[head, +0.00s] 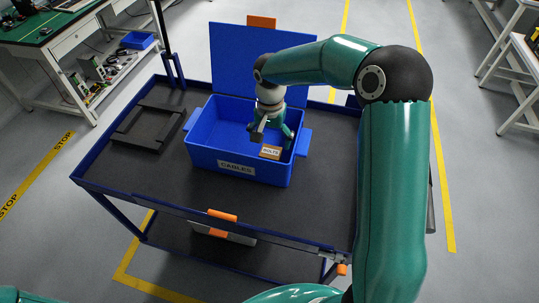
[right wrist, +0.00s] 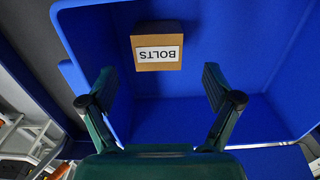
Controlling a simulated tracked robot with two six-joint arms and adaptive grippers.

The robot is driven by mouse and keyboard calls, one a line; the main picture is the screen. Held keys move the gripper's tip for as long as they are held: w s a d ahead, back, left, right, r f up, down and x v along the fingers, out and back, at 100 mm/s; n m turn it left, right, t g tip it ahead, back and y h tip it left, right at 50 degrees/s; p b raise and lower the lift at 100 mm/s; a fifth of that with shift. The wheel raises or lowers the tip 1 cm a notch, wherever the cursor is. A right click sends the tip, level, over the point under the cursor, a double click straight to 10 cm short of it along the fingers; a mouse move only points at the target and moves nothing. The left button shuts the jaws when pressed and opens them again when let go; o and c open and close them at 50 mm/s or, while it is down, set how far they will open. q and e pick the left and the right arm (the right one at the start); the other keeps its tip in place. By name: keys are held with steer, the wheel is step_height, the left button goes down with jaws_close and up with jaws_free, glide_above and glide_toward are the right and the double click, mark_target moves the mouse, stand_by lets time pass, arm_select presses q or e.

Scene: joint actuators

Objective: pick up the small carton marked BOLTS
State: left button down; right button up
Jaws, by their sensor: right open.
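The small brown carton marked BOLTS (head: 270,152) lies inside the blue bin labelled CABLES (head: 205,156), near its front right. In the right wrist view the carton (right wrist: 156,55) shows its white label upside down, against the blue bin walls (right wrist: 215,40). My right gripper (head: 273,136) reaches down into the bin just behind and above the carton. It is open and empty; in the right wrist view its fingers (right wrist: 160,85) stand apart, with the carton beyond the gap between them. My left gripper is out of view.
The bin's blue lid (head: 240,60) stands open at the back. The bin sits on a dark cart top (head: 130,175), with a black frame (head: 150,125) to its left. The bin's side walls stand close around my right gripper. Benches stand farther off.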

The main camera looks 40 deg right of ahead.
mark_target(271, 151)
steer(key=shift+s+f, duration=0.15)
steer(key=shift+f, duration=0.4)
steer(key=shift+s+f, duration=0.15)
steer(key=shift+f, duration=0.35)
steer(key=shift+w+f, duration=0.1)
steer(key=shift+f, duration=0.4)
step_height(271, 151, down, 5)
steer(key=shift+f+p, duration=0.15)
steer(key=shift+p, duration=0.35)
steer(key=c, duration=1.4)
steer(key=shift+r, duration=0.2)
